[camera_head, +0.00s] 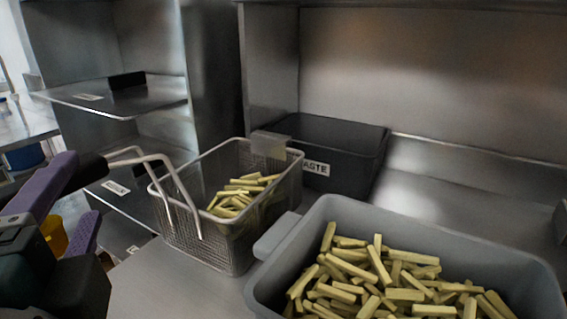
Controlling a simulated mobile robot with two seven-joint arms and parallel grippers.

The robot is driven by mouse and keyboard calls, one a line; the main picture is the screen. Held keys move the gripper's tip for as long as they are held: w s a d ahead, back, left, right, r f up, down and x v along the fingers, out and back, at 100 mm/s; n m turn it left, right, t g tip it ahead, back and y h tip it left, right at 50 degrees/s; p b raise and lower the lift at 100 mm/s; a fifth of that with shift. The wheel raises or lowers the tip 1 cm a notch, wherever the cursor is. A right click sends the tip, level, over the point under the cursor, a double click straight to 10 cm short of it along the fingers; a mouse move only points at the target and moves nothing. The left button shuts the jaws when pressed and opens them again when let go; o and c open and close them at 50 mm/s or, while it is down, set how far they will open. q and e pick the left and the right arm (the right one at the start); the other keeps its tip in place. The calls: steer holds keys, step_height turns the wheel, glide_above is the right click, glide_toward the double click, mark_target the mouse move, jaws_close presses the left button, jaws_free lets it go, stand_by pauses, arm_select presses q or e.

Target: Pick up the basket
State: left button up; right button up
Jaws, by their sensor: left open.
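The wire basket (181,228) stands upright on the metal counter, left of centre, with several pale yellow fries in it. Its metal handle rises at the left and ends in a black grip (92,167). My left gripper (84,194) is at the left edge, with purple fingers spread apart. The black grip appears to lie beside or between the fingers; I cannot tell whether it touches them. Part of the grip is hidden behind the upper finger. My right gripper is out of view.
A grey tub (278,237) full of fries stands at the front right, close to the basket. A black waste bin (345,150) stands behind the basket. Metal shelves (150,96) are at the back left. Bare counter (165,285) shows at the front left.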

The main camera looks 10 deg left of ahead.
mark_target(83, 154)
arm_select(q)
steer(key=shift+w+a+r, duration=0.2)
steer(key=shift+w+a, duration=0.15)
steer(key=shift+w, duration=0.25)
steer(key=shift+w+a+f+p, duration=0.1)
steer(key=shift+w+a+p, duration=0.25)
steer(key=shift+w, duration=0.25)
steer(key=shift+w+a, duration=0.2)
steer(key=shift+w, duration=0.05)
steer(key=p+x, duration=0.1)
steer(key=x, duration=0.2)
steer(key=shift+w+a, duration=0.3)
steer(key=shift+a, duration=0.05)
steer(key=shift+w+a, duration=0.2)
steer(key=shift+w, duration=0.15)
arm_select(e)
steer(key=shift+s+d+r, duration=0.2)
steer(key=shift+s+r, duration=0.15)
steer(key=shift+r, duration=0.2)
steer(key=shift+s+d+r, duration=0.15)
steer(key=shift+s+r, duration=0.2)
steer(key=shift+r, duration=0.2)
arm_select(q)
jaws_close()
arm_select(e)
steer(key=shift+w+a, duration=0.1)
